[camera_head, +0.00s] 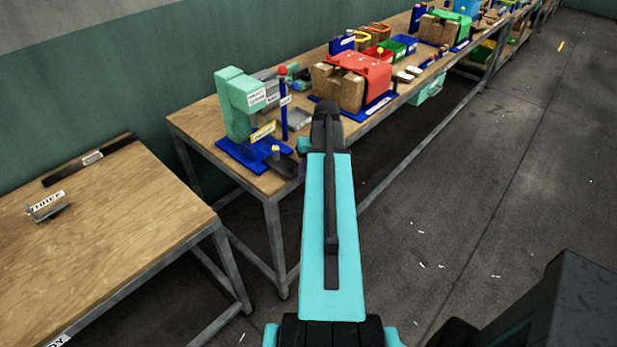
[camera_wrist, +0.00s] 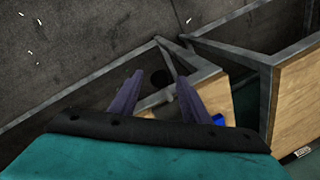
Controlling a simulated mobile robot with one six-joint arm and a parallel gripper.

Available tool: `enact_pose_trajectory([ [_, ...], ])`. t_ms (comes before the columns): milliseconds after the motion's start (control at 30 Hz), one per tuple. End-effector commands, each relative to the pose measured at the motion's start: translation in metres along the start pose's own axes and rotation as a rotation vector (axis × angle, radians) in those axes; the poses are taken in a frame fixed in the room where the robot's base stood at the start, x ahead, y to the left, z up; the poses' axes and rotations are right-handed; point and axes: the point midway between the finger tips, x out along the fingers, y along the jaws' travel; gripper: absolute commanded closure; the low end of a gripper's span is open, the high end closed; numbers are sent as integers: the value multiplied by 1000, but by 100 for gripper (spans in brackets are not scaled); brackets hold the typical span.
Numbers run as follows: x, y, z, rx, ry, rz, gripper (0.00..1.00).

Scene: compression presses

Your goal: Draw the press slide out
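The mint-green press (camera_head: 236,104) stands on a blue base (camera_head: 240,154) at the near end of the long workbench. A dark grey piece, seemingly its slide (camera_head: 284,166), sticks out at the front of the base near a small yellow-topped post (camera_head: 276,152). A red-knobbed blue post (camera_head: 283,110) stands beside the press. My gripper's purple fingers (camera_wrist: 160,78) are apart and empty in the wrist view, over the bench's corner frame. A small blue part (camera_wrist: 218,119) shows beside the right finger. In the head view my arm hides most of the gripper, near the bench's front edge.
The long workbench (camera_head: 203,119) carries a red press (camera_head: 368,70), bins and another green press (camera_head: 457,20) farther back. A separate wooden table (camera_head: 130,200) with a small labelled metal piece (camera_head: 47,207) stands at left, across a gap. The floor at right is open.

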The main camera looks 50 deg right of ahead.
Motion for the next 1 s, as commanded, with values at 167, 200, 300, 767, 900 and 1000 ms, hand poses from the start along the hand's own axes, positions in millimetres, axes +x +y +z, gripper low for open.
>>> enact_pose_trajectory([
  [167, 0, 0, 0, 0, 0, 0, 57],
  [200, -1, 0, 0, 0, 0, 0, 57],
  [300, -3, 0, 0, 0, 0, 0, 57],
  [767, -41, 0, -1, 0, 1, 0, 57],
  [900, -55, 0, -1, 0, 1, 0, 57],
  [1000, -66, 0, -1, 0, 2, 0, 57],
])
